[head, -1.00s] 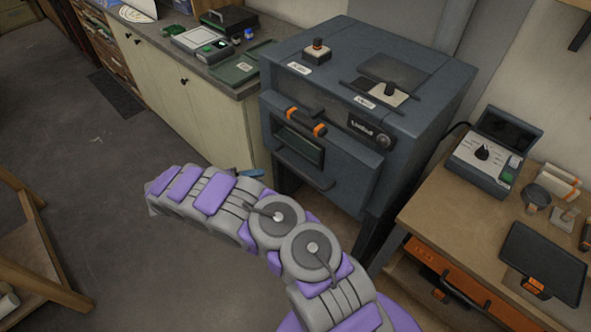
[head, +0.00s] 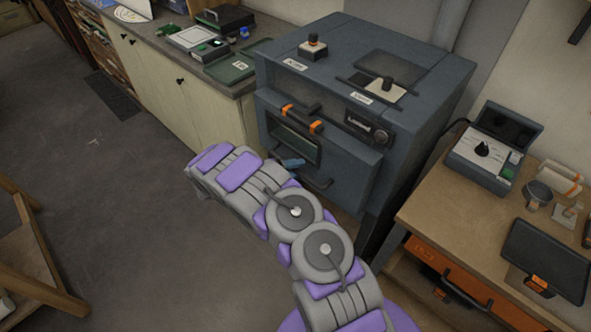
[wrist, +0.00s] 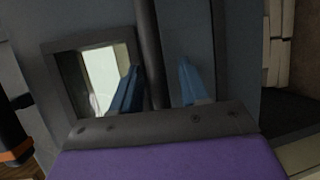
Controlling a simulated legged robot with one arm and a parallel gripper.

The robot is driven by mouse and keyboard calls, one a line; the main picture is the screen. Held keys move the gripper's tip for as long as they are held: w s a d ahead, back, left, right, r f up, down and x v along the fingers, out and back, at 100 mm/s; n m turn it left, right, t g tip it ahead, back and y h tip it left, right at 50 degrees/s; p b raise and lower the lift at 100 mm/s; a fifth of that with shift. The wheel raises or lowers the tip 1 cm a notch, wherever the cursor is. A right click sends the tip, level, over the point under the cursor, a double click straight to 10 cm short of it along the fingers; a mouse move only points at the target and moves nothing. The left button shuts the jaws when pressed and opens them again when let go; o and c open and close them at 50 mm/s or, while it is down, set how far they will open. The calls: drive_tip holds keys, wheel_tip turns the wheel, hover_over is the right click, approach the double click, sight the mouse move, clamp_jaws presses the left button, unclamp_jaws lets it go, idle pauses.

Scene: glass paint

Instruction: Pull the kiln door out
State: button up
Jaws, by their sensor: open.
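The kiln (head: 335,65) is a dark blue-grey box in the head view. Its front door (head: 345,180) has a framed window (head: 293,143) and a dark bar handle (head: 318,184) below it. The door looks shut. My gripper (head: 291,162) reaches the door front, and its blue fingertip shows by the window's lower edge, left of the bar. In the wrist view my gripper (wrist: 158,85) is open, with a blue finger on each side of the dark bar handle (wrist: 148,40). Whether the fingers touch the bar cannot be told. The window (wrist: 98,75) lies left of them.
A black piece with orange bands (head: 301,118) sits above the window. A cabinet counter (head: 215,75) stands left of the kiln, and a wooden bench (head: 460,208) with a control box (head: 490,150) stands right.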

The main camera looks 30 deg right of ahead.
drive_tip(key=shift+a, duration=0.2)
drive_tip(key=shift+c, duration=0.6)
clamp_jaws()
drive_tip(key=shift+s, duration=0.1)
